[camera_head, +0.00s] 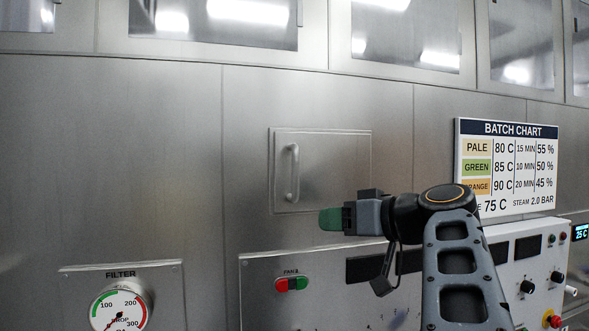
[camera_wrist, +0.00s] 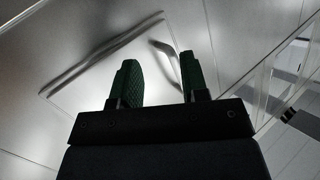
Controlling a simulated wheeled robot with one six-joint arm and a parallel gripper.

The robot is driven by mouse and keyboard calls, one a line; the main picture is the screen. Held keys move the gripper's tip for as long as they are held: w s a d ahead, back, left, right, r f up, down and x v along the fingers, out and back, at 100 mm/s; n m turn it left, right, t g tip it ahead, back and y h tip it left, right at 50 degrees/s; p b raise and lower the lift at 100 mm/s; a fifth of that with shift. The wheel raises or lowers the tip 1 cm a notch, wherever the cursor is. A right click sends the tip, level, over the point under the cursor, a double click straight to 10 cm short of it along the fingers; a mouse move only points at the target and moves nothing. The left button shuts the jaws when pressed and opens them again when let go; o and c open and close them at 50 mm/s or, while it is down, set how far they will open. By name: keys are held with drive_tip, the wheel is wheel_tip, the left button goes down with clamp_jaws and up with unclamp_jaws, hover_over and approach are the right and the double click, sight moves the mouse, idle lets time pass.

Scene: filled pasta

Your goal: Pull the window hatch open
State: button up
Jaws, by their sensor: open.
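The window hatch (camera_head: 335,165) is a closed-looking square metal panel set in the steel wall. Its vertical bar handle (camera_head: 292,172) is on the panel's left side. My gripper (camera_head: 330,219) has green fingertips and appears just below the hatch, right of the handle in the head view. In the wrist view my gripper (camera_wrist: 158,75) is open, with its two fingers apart and nothing held. The handle (camera_wrist: 165,55) shows beyond the fingertips, close to the right finger, which hides part of it. The hatch (camera_wrist: 85,92) edge runs slanted at upper left.
A batch chart (camera_head: 507,165) hangs on the wall at right. A control panel (camera_head: 260,275) with red and green buttons is below the hatch. A filter gauge (camera_head: 120,308) is at lower left. Windows (camera_head: 215,20) line the top. The wall left of the hatch is bare.

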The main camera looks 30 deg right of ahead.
sight(298, 173)
wheel_tip(298, 173, up, 8)
drive_tip(key=s+d+n+t, duration=0.1)
drive_tip(key=s+n+t, duration=0.1)
drive_tip(key=s, duration=0.1)
drive_tip(key=shift+n+y, duration=0.3)
drive_tip(key=shift+y, duration=0.1)
drive_tip(key=p+x, duration=0.5)
drive_tip(key=x, duration=0.7)
drive_tip(key=shift+w+d+r, duration=0.1)
drive_tip(key=shift+d+r, duration=0.05)
drive_tip(key=shift+w+a+p, duration=0.25)
drive_tip(key=shift+w+p, duration=0.1)
drive_tip(key=shift+w, duration=0.35)
drive_tip(key=shift+c, duration=0.3)
clamp_jaws()
drive_tip(key=shift+s, duration=0.1)
